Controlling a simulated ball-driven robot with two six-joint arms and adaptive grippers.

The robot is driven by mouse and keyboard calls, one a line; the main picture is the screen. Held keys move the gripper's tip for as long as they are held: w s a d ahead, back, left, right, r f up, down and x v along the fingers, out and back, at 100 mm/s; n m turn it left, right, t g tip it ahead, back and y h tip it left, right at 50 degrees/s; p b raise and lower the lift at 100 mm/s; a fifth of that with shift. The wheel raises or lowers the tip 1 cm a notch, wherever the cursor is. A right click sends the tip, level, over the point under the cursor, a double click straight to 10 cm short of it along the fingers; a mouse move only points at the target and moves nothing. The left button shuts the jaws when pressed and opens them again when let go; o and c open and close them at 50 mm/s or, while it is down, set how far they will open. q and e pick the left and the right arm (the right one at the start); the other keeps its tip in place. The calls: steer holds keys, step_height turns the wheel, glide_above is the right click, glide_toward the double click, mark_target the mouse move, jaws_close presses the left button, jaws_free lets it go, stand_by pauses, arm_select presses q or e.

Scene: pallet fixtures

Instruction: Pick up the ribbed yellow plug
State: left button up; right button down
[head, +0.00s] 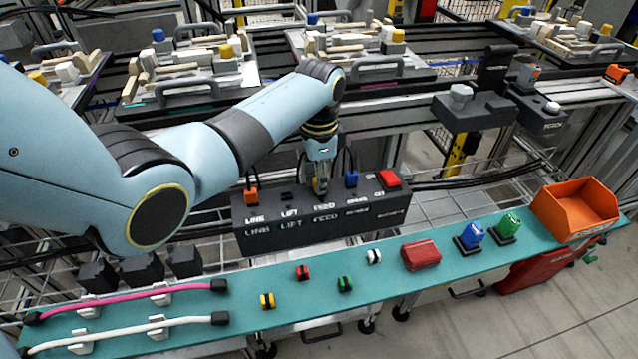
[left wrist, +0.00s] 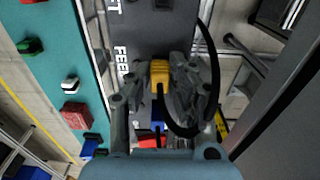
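The yellow plug (left wrist: 160,73) sits at the FEED position of the dark socket box, with a black cable looping from it in the left wrist view. In the head view it is mostly hidden by my left gripper (head: 320,188), which points down at the FEED position. In the left wrist view, my left gripper (left wrist: 161,85) has a finger on each side of the plug, very close to it. Whether the fingers press on it is not clear. My right gripper is not in view.
The socket box (head: 285,236) also holds an orange plug (head: 251,196), a blue plug (head: 351,179) and a red button (head: 389,178). In front, a teal shelf (head: 320,311) carries small coloured clips, a red block (head: 421,255) and cables. An orange bin (head: 575,210) stands right.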

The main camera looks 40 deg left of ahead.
arm_select(q)
jaws_close()
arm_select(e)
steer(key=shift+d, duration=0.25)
